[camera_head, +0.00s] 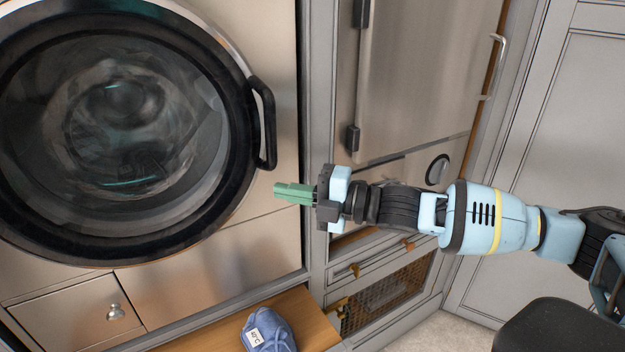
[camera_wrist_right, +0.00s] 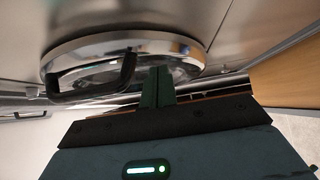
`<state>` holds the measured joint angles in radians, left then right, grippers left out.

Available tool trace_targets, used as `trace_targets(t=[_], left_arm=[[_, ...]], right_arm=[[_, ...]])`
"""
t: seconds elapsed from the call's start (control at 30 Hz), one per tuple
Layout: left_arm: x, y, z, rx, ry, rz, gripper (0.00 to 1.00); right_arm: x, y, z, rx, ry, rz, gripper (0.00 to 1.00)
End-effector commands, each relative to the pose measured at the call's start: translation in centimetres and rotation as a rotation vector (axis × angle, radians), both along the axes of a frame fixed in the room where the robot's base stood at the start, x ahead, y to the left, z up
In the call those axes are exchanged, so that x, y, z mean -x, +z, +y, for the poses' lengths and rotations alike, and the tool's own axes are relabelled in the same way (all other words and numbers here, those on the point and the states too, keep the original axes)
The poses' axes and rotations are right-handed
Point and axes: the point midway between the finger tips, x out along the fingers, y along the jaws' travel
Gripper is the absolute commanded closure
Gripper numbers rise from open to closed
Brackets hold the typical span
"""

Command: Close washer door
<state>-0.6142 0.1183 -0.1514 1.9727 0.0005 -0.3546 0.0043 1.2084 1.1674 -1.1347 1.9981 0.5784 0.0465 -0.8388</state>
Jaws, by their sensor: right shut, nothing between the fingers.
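The washer door (camera_head: 233,168) is a round black-rimmed door with a dark glass window, at the left of the head view. It sits flush or nearly flush against the steel front; I cannot tell if it is latched. Its black handle (camera_head: 268,125) is on the door's right edge. In the right wrist view the door's chrome ring (camera_wrist_right: 150,42) and the handle (camera_wrist_right: 105,88) show ahead of the fingers. My right gripper (camera_head: 277,190), with green fingers, is shut and empty, just below and right of the handle, apart from it in the head view. My left gripper is not in view.
A steel cabinet door (camera_head: 415,80) stands right of the washer, with a mesh-front compartment (camera_head: 385,300) below. A small drawer knob (camera_head: 115,311) protrudes at lower left.

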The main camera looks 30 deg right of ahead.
Motion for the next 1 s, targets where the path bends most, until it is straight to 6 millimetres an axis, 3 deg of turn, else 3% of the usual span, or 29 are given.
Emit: trace_targets(t=[0.5,1.0], left_arm=[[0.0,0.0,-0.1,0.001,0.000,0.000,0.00],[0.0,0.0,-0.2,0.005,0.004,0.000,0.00]], right_arm=[[-2.1,0.1,-5.4,0.001,-0.003,-0.003,1.00],[-2.1,-0.3,-5.5,-0.003,0.002,0.007,1.00]])
